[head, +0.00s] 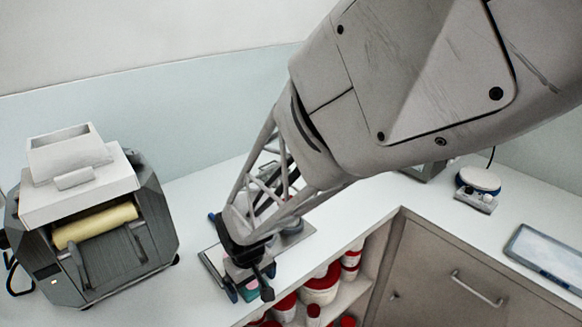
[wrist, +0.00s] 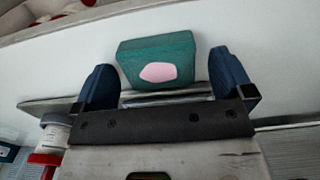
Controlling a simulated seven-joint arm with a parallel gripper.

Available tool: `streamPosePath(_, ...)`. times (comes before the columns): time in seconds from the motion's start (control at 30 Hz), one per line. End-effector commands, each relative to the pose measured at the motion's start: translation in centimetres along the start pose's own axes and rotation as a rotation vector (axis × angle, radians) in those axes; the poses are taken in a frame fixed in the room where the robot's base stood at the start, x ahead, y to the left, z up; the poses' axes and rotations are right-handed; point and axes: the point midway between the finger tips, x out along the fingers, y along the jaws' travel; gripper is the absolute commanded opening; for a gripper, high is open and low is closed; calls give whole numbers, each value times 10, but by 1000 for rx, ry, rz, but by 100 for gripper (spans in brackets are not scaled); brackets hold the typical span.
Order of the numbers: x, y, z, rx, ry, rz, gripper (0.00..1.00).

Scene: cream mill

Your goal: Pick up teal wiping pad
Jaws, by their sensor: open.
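The teal wiping pad (wrist: 157,52) is a teal block with a pink oval patch on its face. In the wrist view it sits between and slightly beyond the two blue fingertips of my gripper (wrist: 163,80), which are apart, with a gap showing on each side of the pad. In the head view my gripper (head: 250,287) is low over the counter near its front edge. Only a small bit of the teal pad (head: 249,294) shows there, the rest hidden behind the fingers. I cannot tell whether a finger touches it.
A flat metal plate (head: 214,262) lies under and beside my gripper. A grey roller mill (head: 130,250) stands at the left. Red-and-white tubs (head: 320,287) fill the shelf below the counter edge. A round white device (head: 478,181) and a tray (head: 548,255) are at the right.

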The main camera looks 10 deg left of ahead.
Motion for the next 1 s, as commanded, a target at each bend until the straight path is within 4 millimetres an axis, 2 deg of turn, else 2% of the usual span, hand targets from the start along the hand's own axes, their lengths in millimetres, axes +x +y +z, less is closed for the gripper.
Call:
streamPosePath(0.3,0,0,0,0,0,0,99)
streamPosePath(0.67,0,0,0,0,0,0,46)
streamPosePath(1.0,-2,0,0,0,0,0,46)
